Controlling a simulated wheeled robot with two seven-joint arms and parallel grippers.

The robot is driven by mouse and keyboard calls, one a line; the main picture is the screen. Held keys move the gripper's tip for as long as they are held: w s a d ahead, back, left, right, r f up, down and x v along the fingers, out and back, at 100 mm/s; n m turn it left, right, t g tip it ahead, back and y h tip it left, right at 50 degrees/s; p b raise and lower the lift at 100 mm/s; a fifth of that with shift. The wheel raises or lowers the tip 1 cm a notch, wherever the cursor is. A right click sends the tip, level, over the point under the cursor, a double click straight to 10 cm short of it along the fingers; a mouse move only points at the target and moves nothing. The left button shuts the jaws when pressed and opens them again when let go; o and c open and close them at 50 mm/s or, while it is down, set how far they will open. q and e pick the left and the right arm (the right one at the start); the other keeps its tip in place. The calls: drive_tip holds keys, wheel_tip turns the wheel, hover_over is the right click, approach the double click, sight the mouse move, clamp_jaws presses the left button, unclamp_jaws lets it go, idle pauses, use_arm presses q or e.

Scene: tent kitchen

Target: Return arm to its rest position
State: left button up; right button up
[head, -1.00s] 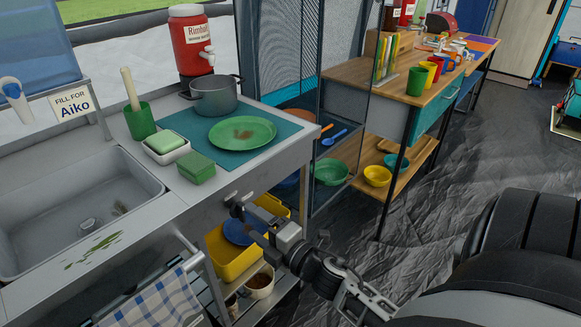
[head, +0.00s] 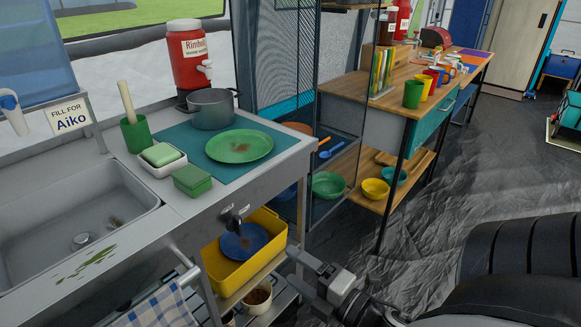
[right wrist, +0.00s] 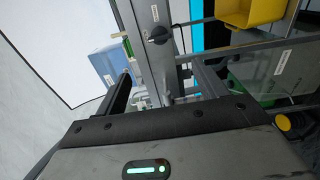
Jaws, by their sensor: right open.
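My right gripper (head: 296,267) is open and empty in the head view, low in the middle, in front of the counter's right end and clear of it. Its two fingers stand apart in the right wrist view (right wrist: 163,85), with nothing between them. My right arm runs from it toward the lower right corner. My left gripper is not in view.
The counter holds a green plate (head: 239,146), a grey pot (head: 210,108) and a green sponge (head: 192,179). Below it, a yellow bin (head: 229,277) holds a blue plate (head: 243,243). A wooden table (head: 345,83) stands behind. Dark floor (head: 425,235) to the right is open.

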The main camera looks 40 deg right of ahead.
use_arm(q)
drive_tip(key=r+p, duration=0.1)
drive_tip(key=p, duration=0.3)
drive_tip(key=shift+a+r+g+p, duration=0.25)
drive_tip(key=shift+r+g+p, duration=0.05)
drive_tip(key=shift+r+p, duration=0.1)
use_arm(e)
drive_tip(key=s+a+f+m+g+y, duration=0.1)
drive_tip(key=a+m+g, duration=0.6)
drive_tip(key=a+m, duration=1)
wheel_tip(320, 180, down, 2)
drive_tip(key=shift+s+f+y, duration=0.2)
drive_tip(key=shift+s+y, duration=0.2)
drive_tip(key=shift+s, duration=0.15)
